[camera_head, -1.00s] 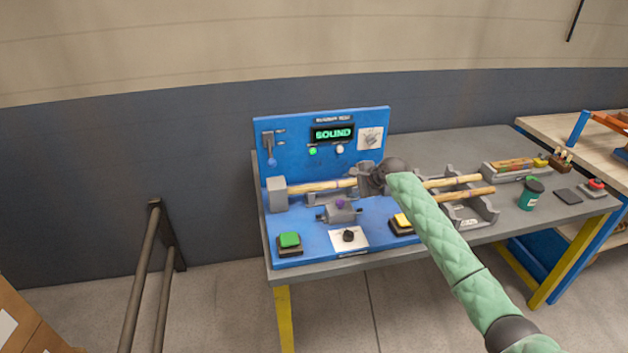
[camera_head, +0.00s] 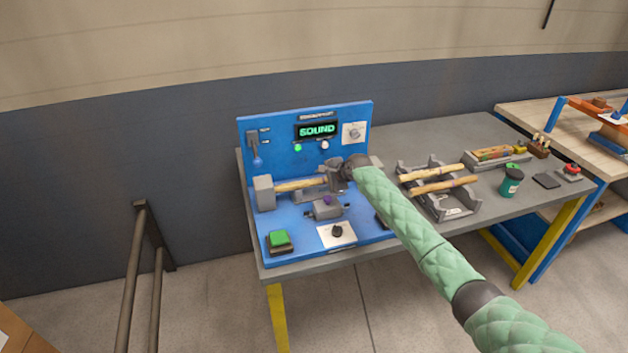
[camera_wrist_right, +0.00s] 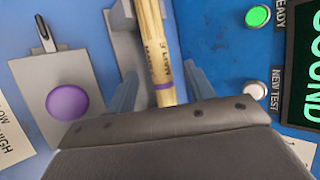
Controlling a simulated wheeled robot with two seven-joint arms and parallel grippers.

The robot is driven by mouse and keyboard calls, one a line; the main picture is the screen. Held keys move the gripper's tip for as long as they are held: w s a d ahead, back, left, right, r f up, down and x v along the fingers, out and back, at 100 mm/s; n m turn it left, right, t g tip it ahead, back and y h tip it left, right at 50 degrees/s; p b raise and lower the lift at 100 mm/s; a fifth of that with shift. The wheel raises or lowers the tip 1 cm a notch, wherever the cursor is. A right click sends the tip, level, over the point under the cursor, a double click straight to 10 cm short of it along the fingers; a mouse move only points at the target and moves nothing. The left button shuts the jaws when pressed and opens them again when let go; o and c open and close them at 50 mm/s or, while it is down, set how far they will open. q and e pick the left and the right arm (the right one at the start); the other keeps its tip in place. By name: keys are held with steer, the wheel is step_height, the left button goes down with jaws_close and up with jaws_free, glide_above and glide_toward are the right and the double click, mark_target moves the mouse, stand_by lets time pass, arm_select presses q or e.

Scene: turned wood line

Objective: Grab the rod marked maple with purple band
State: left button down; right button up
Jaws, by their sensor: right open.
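A pale wooden rod (camera_head: 300,184) lies level in the blue test station, its left end at a grey block (camera_head: 264,192). My right gripper (camera_head: 334,180) is at the rod's right part. In the wrist view the open gripper (camera_wrist_right: 161,92) has one finger on each side of the rod, with gaps showing. The gripper's body hides the rod's near end. My left gripper is not in view.
The station's panel (camera_head: 280,128) reads SOUND. A purple knob (camera_wrist_right: 67,102) and a green button (camera_head: 279,239) are close by. A grey rack (camera_head: 458,208) with more rods stands to the right. A dark green cup (camera_head: 511,182) stands beyond it. Bare table lies behind the rack.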

steer(key=shift+x, duration=0.95)
steer(key=c, duration=1.1)
steer(key=shift+s, duration=0.1)
steer(key=shift+c, duration=0.2)
